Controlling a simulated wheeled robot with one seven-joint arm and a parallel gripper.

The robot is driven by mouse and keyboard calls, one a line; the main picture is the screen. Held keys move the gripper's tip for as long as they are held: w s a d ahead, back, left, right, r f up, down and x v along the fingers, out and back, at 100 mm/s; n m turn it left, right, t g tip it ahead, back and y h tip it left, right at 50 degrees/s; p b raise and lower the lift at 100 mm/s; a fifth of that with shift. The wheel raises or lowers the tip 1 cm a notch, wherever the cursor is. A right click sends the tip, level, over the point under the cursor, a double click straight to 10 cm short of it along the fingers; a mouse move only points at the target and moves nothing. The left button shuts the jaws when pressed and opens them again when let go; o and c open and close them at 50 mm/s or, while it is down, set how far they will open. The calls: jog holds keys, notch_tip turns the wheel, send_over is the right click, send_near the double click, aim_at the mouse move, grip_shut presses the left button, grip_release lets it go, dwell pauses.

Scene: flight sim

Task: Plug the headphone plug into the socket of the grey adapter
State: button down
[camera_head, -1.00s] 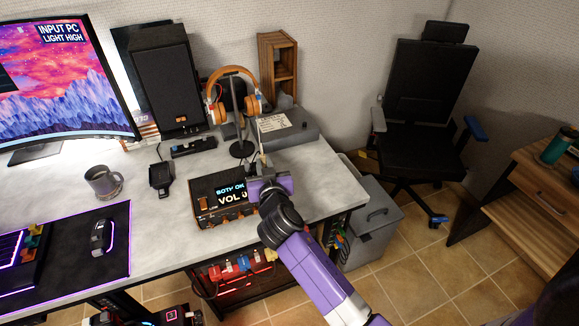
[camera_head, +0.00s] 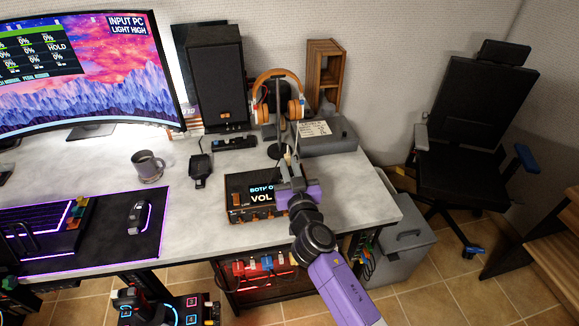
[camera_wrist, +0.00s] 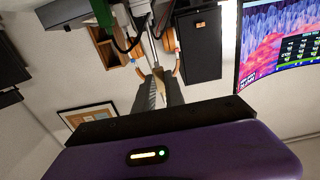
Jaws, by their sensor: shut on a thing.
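My gripper (camera_head: 290,170), with a purple body, is above the desk at the right rear of the black audio box with a lit display (camera_head: 250,198). Its grey fingers also show in the wrist view (camera_wrist: 158,88), close together on a small pale thing (camera_head: 288,155). Whether that is the headphone plug I cannot tell. Orange headphones (camera_head: 268,82) hang on a stand just behind my gripper; they also show in the wrist view, partly covered. I cannot make out the grey adapter or its socket in either view.
A grey box with a label (camera_head: 335,138) lies behind and right of my gripper. A black speaker (camera_head: 217,80), a wooden shelf (camera_head: 322,75) and a grey mug (camera_head: 148,167) stand on the desk (camera_head: 365,205). The desk's right front corner is clear.

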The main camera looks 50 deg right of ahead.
jog(key=shift+a+f+b, duration=0.1)
jog(key=shift+f+b, duration=0.05)
jog(key=shift+b, duration=0.3)
notch_tip(320, 180, down, 5)
jog(key=b, duration=0.6)
jog(key=shift+f, duration=0.2)
jog(key=shift+b, duration=0.85)
dwell(1.5)
jog(key=shift+f+b, duration=0.55)
jog(key=shift+b, duration=0.1)
dwell(0.4)
jog(key=c, duration=1.3)
grip_release()
jog(key=shift+s, duration=0.1)
